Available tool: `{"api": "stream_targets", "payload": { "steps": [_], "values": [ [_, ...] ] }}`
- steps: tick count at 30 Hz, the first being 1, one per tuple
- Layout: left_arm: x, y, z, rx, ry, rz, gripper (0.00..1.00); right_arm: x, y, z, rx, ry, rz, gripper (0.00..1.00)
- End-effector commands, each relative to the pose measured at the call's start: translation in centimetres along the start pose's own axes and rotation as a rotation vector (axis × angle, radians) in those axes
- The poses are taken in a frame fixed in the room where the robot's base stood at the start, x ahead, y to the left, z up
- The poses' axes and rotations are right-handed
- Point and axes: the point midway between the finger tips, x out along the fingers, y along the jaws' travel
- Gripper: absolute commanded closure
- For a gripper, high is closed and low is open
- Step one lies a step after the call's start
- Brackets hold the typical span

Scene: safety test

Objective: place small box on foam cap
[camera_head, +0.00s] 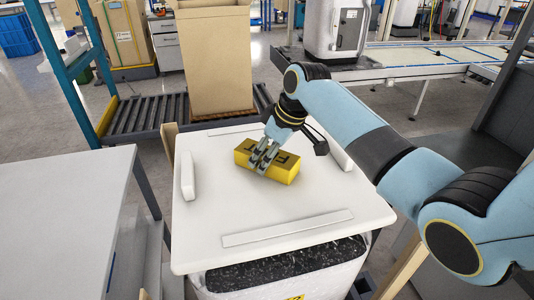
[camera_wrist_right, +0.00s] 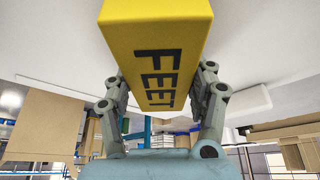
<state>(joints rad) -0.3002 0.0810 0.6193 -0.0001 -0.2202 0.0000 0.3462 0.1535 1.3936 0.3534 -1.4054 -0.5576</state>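The small box (camera_head: 282,167) is yellow with dark letters, and in the right wrist view (camera_wrist_right: 158,50) they read "FEET". The foam cap (camera_head: 220,213) is a white slab with low raised strips near its edges, on top of a bin with dark contents. My right gripper (camera_head: 262,158) is at the box, with a finger on each side of it. In the right wrist view the fingers (camera_wrist_right: 160,85) press against its two sides. The box is over the middle of the cap; I cannot tell whether its underside touches it. My left gripper is not in view.
A grey-white table (camera_head: 65,190) stands at the left, with a gap before the cap. A tall cardboard box (camera_head: 214,60) stands behind the cap on a roller conveyor (camera_head: 135,118). Another conveyor (camera_head: 430,68) runs at the back right.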

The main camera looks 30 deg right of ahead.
Motion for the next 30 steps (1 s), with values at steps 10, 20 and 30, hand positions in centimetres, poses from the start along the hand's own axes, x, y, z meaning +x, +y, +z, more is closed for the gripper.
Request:
{"api": "stream_targets", "payload": {
  "steps": [10, 20, 30],
  "values": [
    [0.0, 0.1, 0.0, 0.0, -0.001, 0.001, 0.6, 0.0, 0.0, 0.0, 0.0, -0.001, -0.001, 0.2],
    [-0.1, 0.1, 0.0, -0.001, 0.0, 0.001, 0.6, -2.6, 0.1, -0.1, -0.002, 0.002, 0.002, 0.2],
    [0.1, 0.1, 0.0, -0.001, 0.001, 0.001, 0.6, -9.9, 0.1, -0.1, -0.002, 0.001, 0.002, 0.2]
  ]
}}
